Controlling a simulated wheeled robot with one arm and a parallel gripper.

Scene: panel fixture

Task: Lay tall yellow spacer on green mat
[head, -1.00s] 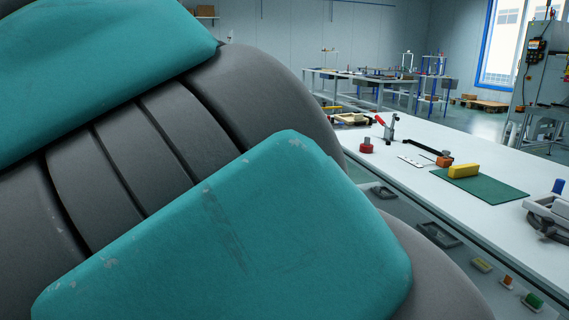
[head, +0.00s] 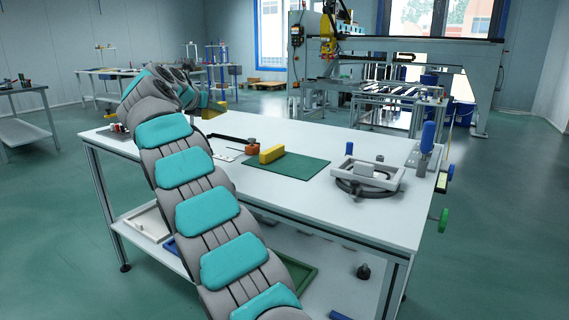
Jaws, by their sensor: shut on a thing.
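The green mat (head: 299,169) lies flat on the white workbench in the head view. A yellow block (head: 271,154) lies along the mat's left edge. My gripper (head: 214,105) is at the far end of my arm, above the bench's far left part and well left of the mat. It is small and partly hidden by my wrist. It is shut on a yellow piece (head: 216,110), which looks like a yellow spacer; its full shape and height are hard to tell.
A grey fixture with a round ring (head: 366,180) and a blue-handled clamp (head: 428,137) stand to the right. The mat's middle and right are bare.

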